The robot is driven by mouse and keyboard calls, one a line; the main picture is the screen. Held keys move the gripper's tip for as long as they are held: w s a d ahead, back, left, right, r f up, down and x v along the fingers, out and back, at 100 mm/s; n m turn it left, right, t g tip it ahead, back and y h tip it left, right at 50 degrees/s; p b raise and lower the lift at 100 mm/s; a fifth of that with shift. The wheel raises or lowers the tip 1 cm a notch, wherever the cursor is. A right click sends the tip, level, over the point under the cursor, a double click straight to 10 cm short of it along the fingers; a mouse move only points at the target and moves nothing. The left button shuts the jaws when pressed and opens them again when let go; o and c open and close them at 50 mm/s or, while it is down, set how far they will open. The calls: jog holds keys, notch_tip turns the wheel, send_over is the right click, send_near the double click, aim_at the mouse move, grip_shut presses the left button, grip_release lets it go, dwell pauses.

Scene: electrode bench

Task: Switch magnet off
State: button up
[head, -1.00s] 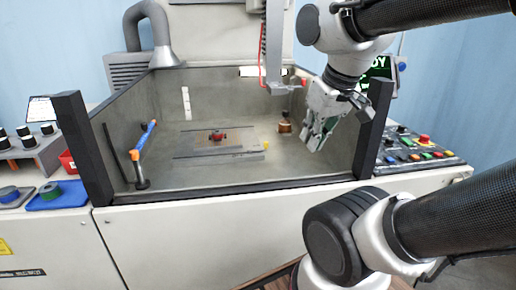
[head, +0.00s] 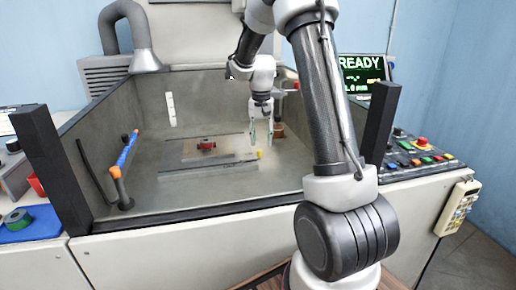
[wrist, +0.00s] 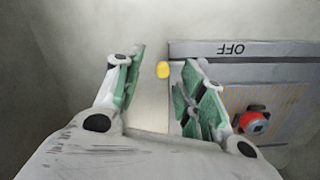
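The flat grey magnet plate (head: 185,158) lies on the floor of the open tank. In the wrist view the magnet plate (wrist: 295,50) shows an upside-down "OFF" mark near its edge. A small yellow piece (head: 259,154) is at the plate's right end. In the wrist view the yellow piece (wrist: 163,70) appears in the gap between the fingers, just off the plate's edge. My gripper (head: 261,136) is open, points down into the tank and appears above the yellow piece. The wrist view also shows my gripper (wrist: 163,60) with green-padded fingers apart and nothing held.
A red part (head: 207,146) sits on the plate. A copper-coloured piece (head: 278,130) stands behind my gripper. A blue and orange nozzle (head: 126,155) is at the tank's left. Dark posts (head: 377,130) and the front wall edge the tank. A button panel (head: 415,155) is at right.

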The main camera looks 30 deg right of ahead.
jog(key=shift+w+d+r+m+t, duration=0.15)
jog(key=shift+w+r+m+t, duration=0.3)
jog(key=shift+w+r, duration=0.4)
jog(key=shift+f+m, duration=0.15)
jog(key=shift+m, duration=0.2)
notch_tip(320, 180, down, 8)
jog(key=shift+r, duration=0.15)
grip_shut()
